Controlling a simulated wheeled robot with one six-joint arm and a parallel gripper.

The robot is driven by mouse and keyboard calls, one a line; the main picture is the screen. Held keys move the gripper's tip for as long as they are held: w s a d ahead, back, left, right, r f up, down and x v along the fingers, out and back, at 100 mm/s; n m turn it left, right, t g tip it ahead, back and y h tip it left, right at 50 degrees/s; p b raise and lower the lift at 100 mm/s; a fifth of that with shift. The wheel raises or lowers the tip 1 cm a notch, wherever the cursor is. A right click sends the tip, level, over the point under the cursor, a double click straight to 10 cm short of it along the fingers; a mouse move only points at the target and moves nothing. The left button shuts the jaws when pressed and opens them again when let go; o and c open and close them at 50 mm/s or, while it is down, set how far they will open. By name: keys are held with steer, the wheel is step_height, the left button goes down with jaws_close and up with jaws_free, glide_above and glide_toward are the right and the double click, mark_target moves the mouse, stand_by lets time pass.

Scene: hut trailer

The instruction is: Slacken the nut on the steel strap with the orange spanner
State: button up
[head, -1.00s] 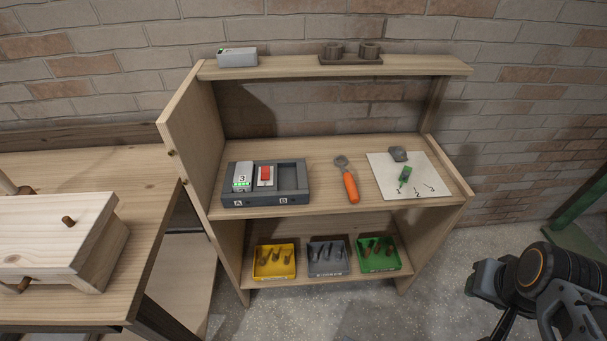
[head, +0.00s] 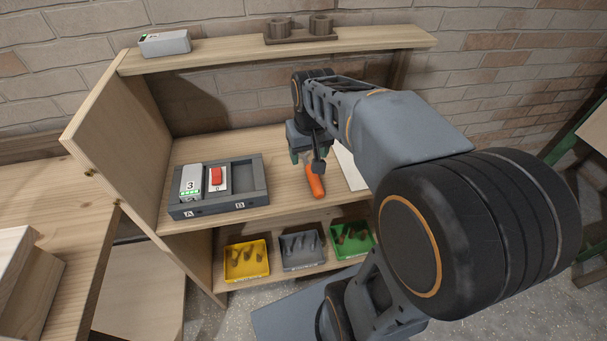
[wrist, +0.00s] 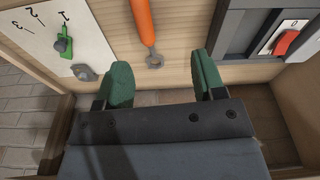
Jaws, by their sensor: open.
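The orange spanner (head: 315,182) lies on the middle shelf, with its grey head hidden behind my gripper in the head view. In the wrist view the spanner's orange handle (wrist: 146,22) and grey head (wrist: 154,60) lie between and beyond my two green fingertips. My gripper (wrist: 162,80) is open and empty, and it also shows in the head view (head: 307,160) over the spanner's head end. The gap between the fingers and the shelf is hard to judge. I see no steel strap or nut in these views.
A dark charger dock (head: 218,205) with a grey battery (head: 190,182) and red switch stands left of the spanner. A white sheet (wrist: 75,28) with a green item (wrist: 64,42) lies beside it. Yellow (head: 246,259), grey (head: 302,250) and green (head: 352,238) bins stand below.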

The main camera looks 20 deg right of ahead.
steer(key=w+d+f+g, duration=0.1)
steer(key=w+d+f, duration=0.25)
steer(key=w, duration=0.25)
steer(key=b, duration=0.1)
glide_above(309, 168)
steer(key=s, duration=0.2)
steer(key=shift+m+g, duration=0.3)
step_height(309, 168, down, 7)
steer(key=shift+w+d+f, duration=0.1)
steer(key=shift+w+d, duration=0.05)
steer(key=shift+f, duration=3.1)
steer(key=shift+c, duration=0.4)
jaws_close()
steer(key=shift+r, duration=0.1)
